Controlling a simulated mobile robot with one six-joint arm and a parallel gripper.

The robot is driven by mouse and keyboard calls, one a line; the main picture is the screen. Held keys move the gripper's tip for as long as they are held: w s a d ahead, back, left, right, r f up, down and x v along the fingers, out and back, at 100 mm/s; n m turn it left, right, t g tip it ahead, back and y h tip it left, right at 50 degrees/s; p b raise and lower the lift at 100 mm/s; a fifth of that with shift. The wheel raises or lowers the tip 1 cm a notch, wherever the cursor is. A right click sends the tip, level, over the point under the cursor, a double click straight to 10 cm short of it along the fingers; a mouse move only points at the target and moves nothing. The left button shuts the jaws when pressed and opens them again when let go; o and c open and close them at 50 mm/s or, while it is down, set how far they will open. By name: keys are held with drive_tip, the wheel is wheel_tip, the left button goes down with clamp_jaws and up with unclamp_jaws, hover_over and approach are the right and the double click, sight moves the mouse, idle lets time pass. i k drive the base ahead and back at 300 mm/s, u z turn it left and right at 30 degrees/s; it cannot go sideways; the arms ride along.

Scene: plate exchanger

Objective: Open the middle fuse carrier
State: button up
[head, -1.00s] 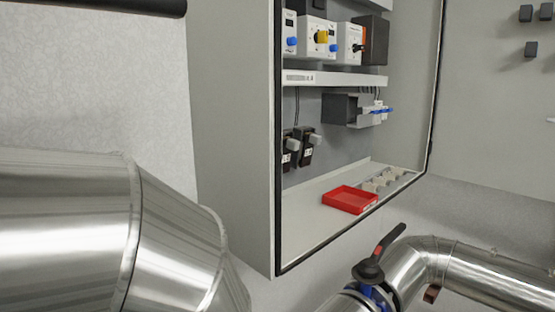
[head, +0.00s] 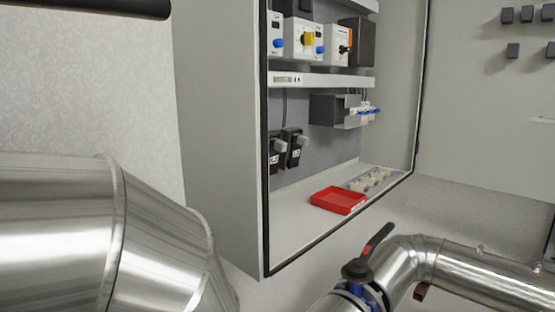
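Two black fuse carriers with pale grey handles show at the lower left of the open cabinet in the head view. The left carrier (head: 274,156) is partly cut off by the cabinet's front edge. The right carrier (head: 291,150) carries a small white label. Both handles look tilted up against the back panel, and no carrier appears swung out. Whether another carrier stands hidden behind the cabinet's left wall, I cannot tell. My gripper is not in view.
A red tray (head: 338,200) lies on the cabinet floor beside pale sockets (head: 370,180). Blue-levered terminals (head: 368,112) sit right of the carriers. A large silver pipe (head: 60,235) fills the lower left. A red-handled valve (head: 366,262) stands below the cabinet. The cabinet door (head: 480,110) is open.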

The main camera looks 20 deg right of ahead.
sight(276, 146)
drive_tip(key=z, duration=0.05)
drive_tip(key=k, duration=0.65)
drive_tip(key=u, duration=1.2)
